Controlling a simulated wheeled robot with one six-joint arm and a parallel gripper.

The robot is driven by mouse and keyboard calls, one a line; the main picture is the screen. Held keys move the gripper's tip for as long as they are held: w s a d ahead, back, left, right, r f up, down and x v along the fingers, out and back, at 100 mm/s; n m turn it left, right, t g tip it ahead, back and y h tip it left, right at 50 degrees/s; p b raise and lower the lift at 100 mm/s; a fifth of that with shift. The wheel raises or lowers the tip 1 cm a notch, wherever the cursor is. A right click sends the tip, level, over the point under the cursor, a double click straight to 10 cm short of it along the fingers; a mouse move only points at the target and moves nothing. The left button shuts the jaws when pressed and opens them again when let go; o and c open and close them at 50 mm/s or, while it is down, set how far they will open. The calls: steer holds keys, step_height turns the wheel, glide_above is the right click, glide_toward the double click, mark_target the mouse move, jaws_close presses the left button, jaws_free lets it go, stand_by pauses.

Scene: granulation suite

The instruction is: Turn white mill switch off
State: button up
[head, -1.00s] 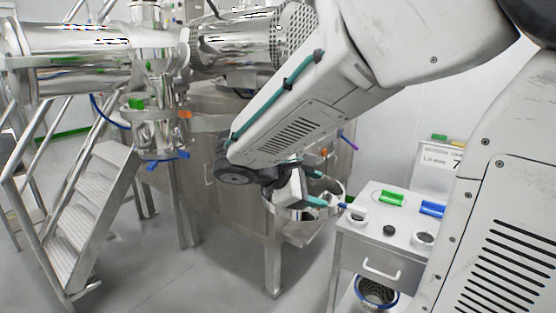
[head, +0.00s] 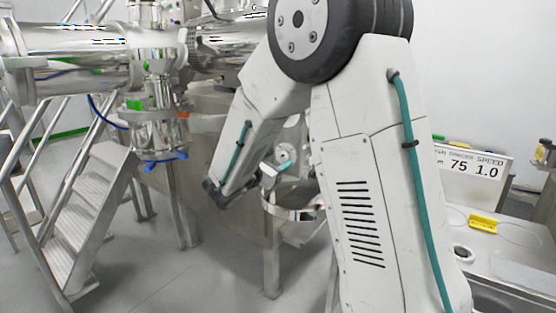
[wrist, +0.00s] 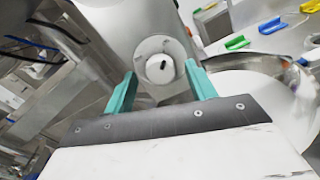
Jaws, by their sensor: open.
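The white mill switch (wrist: 160,68) is a round white dial with a short dark mark at its centre, on a pale cylindrical or rounded housing. In the wrist view it lies between the two teal fingers of my gripper (wrist: 160,72), which are spread apart. Whether the fingers touch the dial cannot be told. In the head view a round white dial (head: 284,153) shows just beyond my gripper (head: 286,164), partly behind my arm. The dark mark looks nearly upright in the wrist view, slightly tilted.
A shiny steel bowl or ring (head: 292,211) is just below my gripper. At right are a bench with a yellow block (head: 483,222) and a sign reading "75 1.0" (head: 474,165). Metal steps (head: 82,210) stand at left. The floor at lower left is clear.

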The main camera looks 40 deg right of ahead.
steer(key=shift+w+d, duration=0.2)
steer(key=shift+d, duration=0.35)
steer(key=c, duration=1)
